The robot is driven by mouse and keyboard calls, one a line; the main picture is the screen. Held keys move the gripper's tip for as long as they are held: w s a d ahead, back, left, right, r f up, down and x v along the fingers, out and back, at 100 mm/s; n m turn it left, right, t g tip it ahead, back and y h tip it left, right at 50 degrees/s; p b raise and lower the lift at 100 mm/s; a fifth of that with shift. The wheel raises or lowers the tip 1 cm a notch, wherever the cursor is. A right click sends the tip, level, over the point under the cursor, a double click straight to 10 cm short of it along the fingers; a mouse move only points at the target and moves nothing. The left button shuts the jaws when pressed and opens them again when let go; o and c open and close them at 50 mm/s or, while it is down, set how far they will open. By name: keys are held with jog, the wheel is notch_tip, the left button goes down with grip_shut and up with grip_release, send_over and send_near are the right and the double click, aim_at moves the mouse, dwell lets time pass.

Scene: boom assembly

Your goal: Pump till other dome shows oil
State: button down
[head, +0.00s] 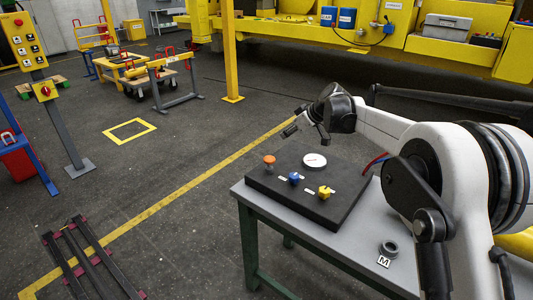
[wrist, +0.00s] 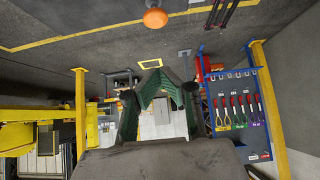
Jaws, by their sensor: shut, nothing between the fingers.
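A black panel (head: 330,208) lies on a grey-topped table (head: 262,206). It carries an orange round-topped knob (head: 269,160), a white round dial (head: 314,160), a blue knob (head: 294,178) and a yellow knob (head: 325,192). My gripper (head: 307,133) is shut and empty, above the far edge of the panel, apart from the knobs. The orange knob also shows at the top of the wrist view (wrist: 155,18). No dome with oil can be made out in either view, and the dial is too small to read.
A dark ring (head: 390,247) and a card marked M (head: 384,261) lie on the table's near right part. A yellow post (head: 231,50) and a control stand (head: 45,90) rise from the floor.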

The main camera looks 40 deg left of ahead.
send_over(272, 158)
notch_tip(272, 158, down, 7)
jog(key=shift+s+r, duration=0.1)
jog(key=shift+s, duration=0.05)
notch_tip(272, 158, down, 3)
jog(key=shift+a+f+p, duration=0.1)
jog(key=shift+a+p, duration=0.05)
jog(key=shift+p, duration=0.2)
jog(key=shift+f, duration=0.6)
jog(key=shift+f+b, duration=1.05)
jog(key=shift+f, duration=0.35)
